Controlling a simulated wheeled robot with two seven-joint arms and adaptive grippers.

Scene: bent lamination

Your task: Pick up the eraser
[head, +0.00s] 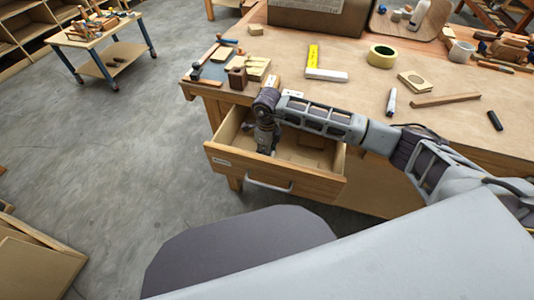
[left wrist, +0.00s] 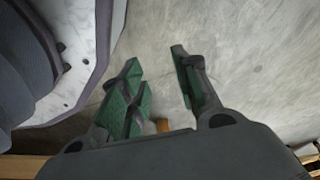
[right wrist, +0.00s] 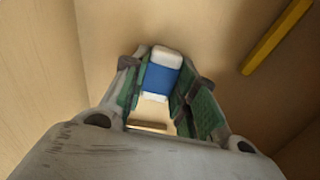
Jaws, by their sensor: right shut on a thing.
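The eraser (right wrist: 162,78) is white with a blue sleeve and shows in the right wrist view, inside the drawer. My right gripper (right wrist: 160,92) is shut on it, with a green-padded finger at each side. In the head view my right gripper (head: 266,142) reaches down into the open drawer (head: 240,172); the eraser is hidden there. My left gripper (left wrist: 160,85) is open and empty above the grey floor in the left wrist view; it does not show in the head view.
A yellow stick (right wrist: 276,38) lies in the drawer beside the eraser. The workbench (head: 340,100) above holds a tape roll (head: 382,56), a marker (head: 391,101), a wooden strip (head: 445,100) and a square (head: 326,75). The drawer walls stand close around my right gripper.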

